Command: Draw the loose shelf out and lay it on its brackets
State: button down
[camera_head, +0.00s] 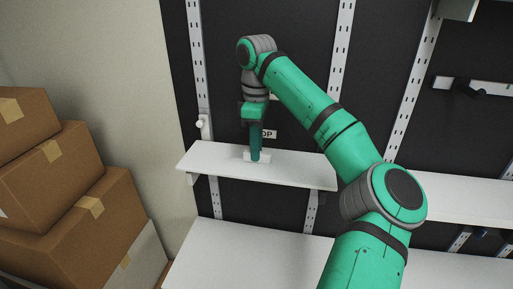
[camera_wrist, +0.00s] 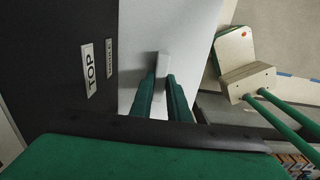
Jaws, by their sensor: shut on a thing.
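The white shelf (camera_head: 215,163) lies about level against the dark back wall, just below the "TOP" label, and its white surface fills the middle of the wrist view (camera_wrist: 190,25). A small white block (camera_head: 249,157) stands up from the shelf; it also shows in the wrist view (camera_wrist: 163,62). My gripper (camera_head: 256,158) points down from above and is shut on this block, with its green fingers on either side. A small bracket (camera_head: 191,179) shows under the shelf's left end. The shelf's right end is close to my arm, and any bracket there is hidden.
Slotted white uprights (camera_head: 340,45) run down the dark wall. A wide white lower surface (camera_head: 245,255) lies below. Cardboard boxes (camera_head: 60,205) are stacked at the left. Another white shelf (camera_head: 465,200) is at the right. A pale board with green rods (camera_wrist: 248,82) shows in the wrist view.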

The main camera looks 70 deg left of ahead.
jog(key=shift+f, duration=0.2)
jog(key=shift+s+f, duration=0.15)
jog(key=shift+f, duration=0.3)
jog(key=shift+r, duration=0.15)
jog(key=shift+w+r, duration=0.2)
jog(key=shift+r, duration=0.6)
dwell(0.3)
jog(key=shift+s, duration=0.25)
jog(key=shift+w, duration=0.25)
dwell(0.4)
jog(key=shift+w+f, duration=0.1)
jog(key=shift+f, duration=0.15)
